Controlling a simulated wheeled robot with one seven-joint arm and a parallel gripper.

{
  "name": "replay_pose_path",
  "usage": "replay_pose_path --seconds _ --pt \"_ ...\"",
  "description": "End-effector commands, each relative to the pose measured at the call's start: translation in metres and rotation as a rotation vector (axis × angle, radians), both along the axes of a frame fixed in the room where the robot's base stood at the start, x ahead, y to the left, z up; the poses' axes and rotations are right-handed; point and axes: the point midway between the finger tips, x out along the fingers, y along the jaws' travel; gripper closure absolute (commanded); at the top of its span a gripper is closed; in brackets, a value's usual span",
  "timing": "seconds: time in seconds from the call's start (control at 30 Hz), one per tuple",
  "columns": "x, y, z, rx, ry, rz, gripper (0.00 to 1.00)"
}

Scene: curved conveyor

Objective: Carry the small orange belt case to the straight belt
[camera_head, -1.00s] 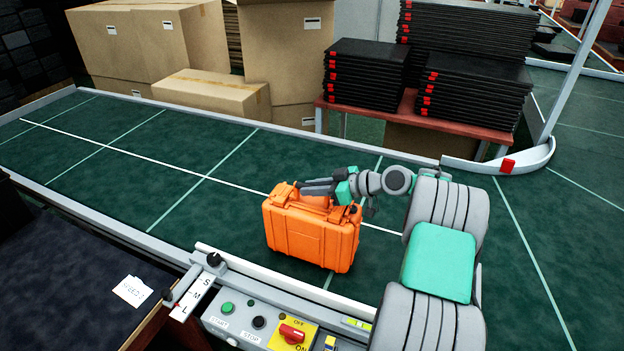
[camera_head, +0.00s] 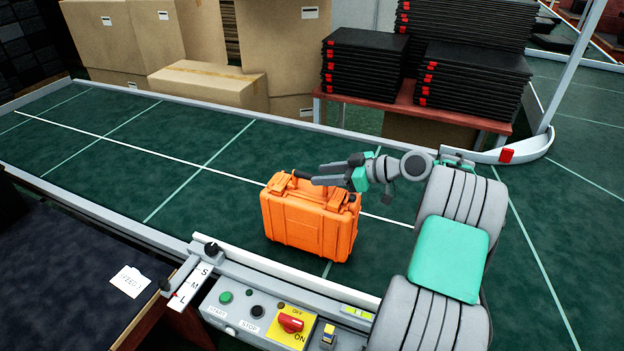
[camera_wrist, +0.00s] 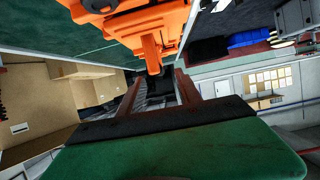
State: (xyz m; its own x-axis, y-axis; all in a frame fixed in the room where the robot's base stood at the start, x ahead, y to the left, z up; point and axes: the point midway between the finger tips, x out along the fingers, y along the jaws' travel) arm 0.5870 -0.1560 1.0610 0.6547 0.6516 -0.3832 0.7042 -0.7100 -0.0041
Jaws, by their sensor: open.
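The small orange case (camera_head: 308,222) stands upright on the green belt (camera_head: 130,165), behind the control panel. Its handle is on top, partly hidden by my gripper in the head view. My gripper (camera_head: 308,178) is open and points left, just above the right part of the case's top. In the wrist view the case (camera_wrist: 135,22) fills the top edge, and an orange part of it reaches toward the space between the fingers of my gripper (camera_wrist: 158,84). I cannot tell whether the fingers touch the case.
A control panel (camera_head: 265,318) with buttons and a red switch lies on the near rail. A low white rail (camera_head: 290,270) runs along the belt's near edge. Cardboard boxes (camera_head: 207,90) and black stacked trays (camera_head: 365,85) stand behind the far rail. The belt left of the case is clear.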

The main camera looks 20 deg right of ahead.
Motion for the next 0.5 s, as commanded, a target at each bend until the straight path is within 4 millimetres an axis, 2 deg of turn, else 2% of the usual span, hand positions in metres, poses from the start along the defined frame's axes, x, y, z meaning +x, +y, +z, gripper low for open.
replay_pose_path --seconds 0.07,0.13,0.2,0.4,0.5 --pt "-0.013 -0.015 0.003 -0.002 -0.002 -0.004 0.59" --pt "-0.023 -0.024 0.022 0.003 0.003 -0.004 0.59" --pt "-0.031 -0.032 0.028 0.004 0.004 -0.004 0.59" --pt "-0.045 -0.045 0.032 0.003 0.003 -0.002 0.59" --pt "-0.046 -0.045 0.031 -0.002 0.008 0.0 0.59"
